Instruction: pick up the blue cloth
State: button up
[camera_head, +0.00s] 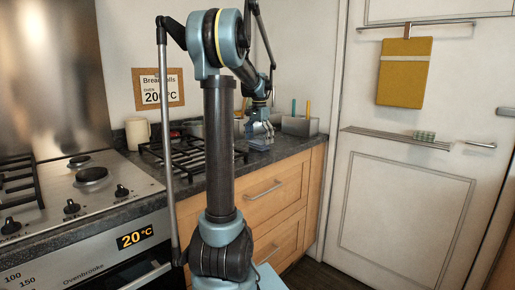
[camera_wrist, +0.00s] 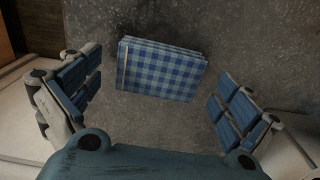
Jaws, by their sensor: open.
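The blue cloth (camera_wrist: 160,70) is a folded blue-and-white checked stack lying on the dark stone counter in the wrist view. My gripper (camera_wrist: 158,93) is open, with one blue-padded finger to the left of the cloth and one to the right. Both fingers are apart from the cloth. In the head view my gripper (camera_head: 260,139) is at the counter's right end. The cloth is small there and largely hidden by the gripper, so I cannot make out its edges.
A grey holder (camera_head: 300,126) with upright coloured items stands right of my gripper. A black hob grate (camera_head: 178,156) and a cream canister (camera_head: 137,133) are to its left. Wooden drawers (camera_head: 265,205) are below the counter (camera_wrist: 240,45). A white door (camera_head: 410,190) is at the right.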

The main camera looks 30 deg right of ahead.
aim_at(259, 142)
jog(key=shift+f, duration=0.15)
jog(key=c, duration=1)
jog(key=shift+o, duration=0.2)
notch_tip(259, 142, up, 10)
jog(key=shift+c, duration=0.4)
